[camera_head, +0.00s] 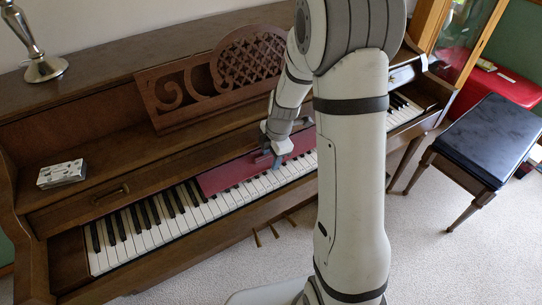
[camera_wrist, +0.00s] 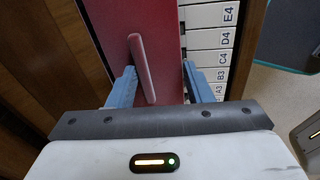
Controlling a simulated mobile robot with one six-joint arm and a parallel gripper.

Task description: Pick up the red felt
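The red felt (camera_head: 228,173) lies as a long flat strip over the middle of the piano keys. In the wrist view the felt (camera_wrist: 168,40) runs up the picture, and a narrow pinkish raised strip (camera_wrist: 142,68) stands on it. My gripper (camera_head: 271,158) is above the felt, pointing down at it. In the wrist view my gripper (camera_wrist: 159,72) is open, with one blue finger left of the raised strip and the other to its right. The strip is closer to the left finger. I cannot tell whether the fingertips touch the felt.
White keys (camera_wrist: 207,40) with note labels show right of the felt. The upright piano (camera_head: 100,95) has a carved music stand (camera_head: 215,78) behind my arm. A small patterned box (camera_head: 62,173) and a metal lamp base (camera_head: 45,68) rest on it. A black-topped bench (camera_head: 490,135) stands right.

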